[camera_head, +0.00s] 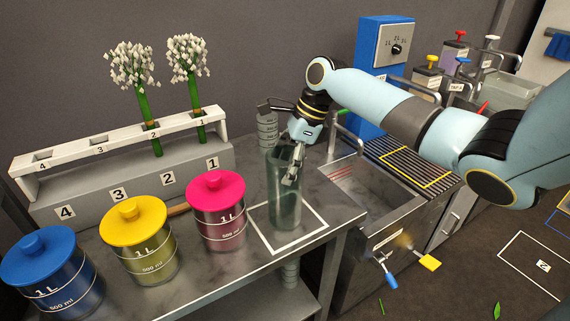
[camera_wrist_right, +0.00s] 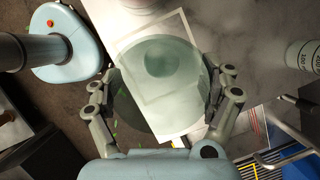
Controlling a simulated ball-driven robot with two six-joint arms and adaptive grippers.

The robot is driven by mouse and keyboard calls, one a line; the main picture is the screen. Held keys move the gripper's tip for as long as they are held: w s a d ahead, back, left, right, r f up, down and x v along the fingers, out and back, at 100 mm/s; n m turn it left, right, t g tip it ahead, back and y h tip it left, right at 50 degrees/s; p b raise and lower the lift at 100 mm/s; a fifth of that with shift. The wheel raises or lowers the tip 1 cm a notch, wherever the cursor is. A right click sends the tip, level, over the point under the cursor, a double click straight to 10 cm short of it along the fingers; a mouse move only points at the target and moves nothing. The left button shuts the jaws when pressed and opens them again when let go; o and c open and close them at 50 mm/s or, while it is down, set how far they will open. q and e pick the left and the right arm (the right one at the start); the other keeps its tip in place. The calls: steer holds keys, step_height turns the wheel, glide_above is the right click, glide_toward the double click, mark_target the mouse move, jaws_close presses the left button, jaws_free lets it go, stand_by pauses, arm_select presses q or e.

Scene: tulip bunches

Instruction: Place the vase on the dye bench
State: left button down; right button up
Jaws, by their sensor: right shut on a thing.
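The vase (camera_head: 285,205) is a clear, greenish glass cylinder. It is upright over the white square outline (camera_head: 315,236) on the dye bench (camera_head: 217,272). I cannot tell for certain whether its base touches the bench. My right gripper (camera_head: 291,160) is shut on the vase near its top, reaching in from the right. In the right wrist view, the fingers (camera_wrist_right: 165,112) lie on both sides of the round vase (camera_wrist_right: 160,65), and the white outline shows around and through it. The vase looks empty. My left gripper is not in view.
Pink (camera_head: 217,218), yellow (camera_head: 140,245) and blue (camera_head: 52,270) lidded dye jars stand left of the vase. Behind them is a numbered rack (camera_head: 100,150) with two white tulip bunches. A measuring cylinder (camera_head: 267,130) stands behind the vase. A sink (camera_head: 375,200) lies to the right.

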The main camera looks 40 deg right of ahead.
steer(key=o, duration=1.6)
steer(key=shift+f, duration=0.1)
steer(key=v, duration=1.2)
steer(key=shift+p, duration=0.3)
steer(key=shift+a, duration=0.1)
